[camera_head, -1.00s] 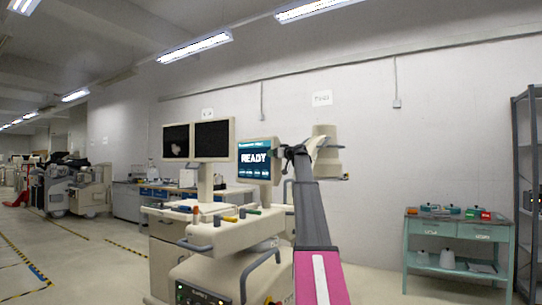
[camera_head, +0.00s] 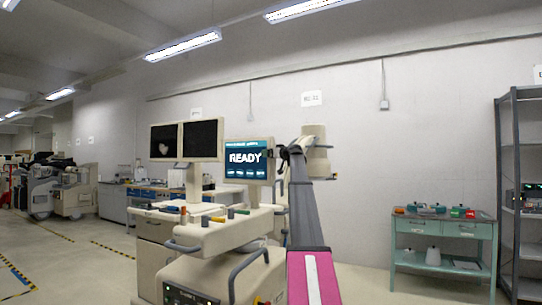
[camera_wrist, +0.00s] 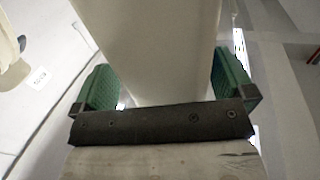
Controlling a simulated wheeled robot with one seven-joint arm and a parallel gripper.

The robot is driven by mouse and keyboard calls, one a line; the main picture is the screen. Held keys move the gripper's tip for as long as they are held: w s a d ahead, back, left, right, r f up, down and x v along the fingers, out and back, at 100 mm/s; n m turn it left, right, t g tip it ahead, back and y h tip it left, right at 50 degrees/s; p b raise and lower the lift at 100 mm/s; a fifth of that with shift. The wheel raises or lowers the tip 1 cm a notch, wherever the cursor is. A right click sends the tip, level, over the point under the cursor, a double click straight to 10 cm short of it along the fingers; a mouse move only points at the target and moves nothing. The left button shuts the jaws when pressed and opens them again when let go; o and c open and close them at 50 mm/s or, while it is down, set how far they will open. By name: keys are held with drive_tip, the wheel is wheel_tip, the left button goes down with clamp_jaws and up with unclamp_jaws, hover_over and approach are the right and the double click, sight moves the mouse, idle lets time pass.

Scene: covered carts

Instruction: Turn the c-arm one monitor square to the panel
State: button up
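The c-arm one monitor (camera_head: 249,160) is a beige-framed screen with a blue "READY" picture, on the right of the cart top. It appears turned mostly toward the head camera. My gripper (camera_head: 283,157) is at its right edge, small and partly hidden by my arm in the head view. In the wrist view the green finger pads of my gripper (camera_wrist: 165,85) lie along both sides of a beige body (camera_wrist: 160,45), which looks like the monitor's housing. The pads appear to touch it. The panel is hard to tell apart; a fixed pair of dark screens (camera_head: 187,140) stands left of the monitor.
The beige cart (camera_head: 215,235) with handles and coloured knobs is below the screens. A beige part (camera_head: 315,140) shows behind my arm. A teal table (camera_head: 443,220) and grey shelf rack (camera_head: 507,190) stand at right. Floor between cart and table is open.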

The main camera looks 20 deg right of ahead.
drive_tip(key=shift+s+a, duration=0.1)
drive_tip(key=shift+a, duration=0.05)
idle(0.6)
drive_tip(key=shift+s, duration=0.15)
drive_tip(key=v, duration=1)
drive_tip(key=shift+s+d, duration=0.2)
drive_tip(key=shift+f, duration=0.1)
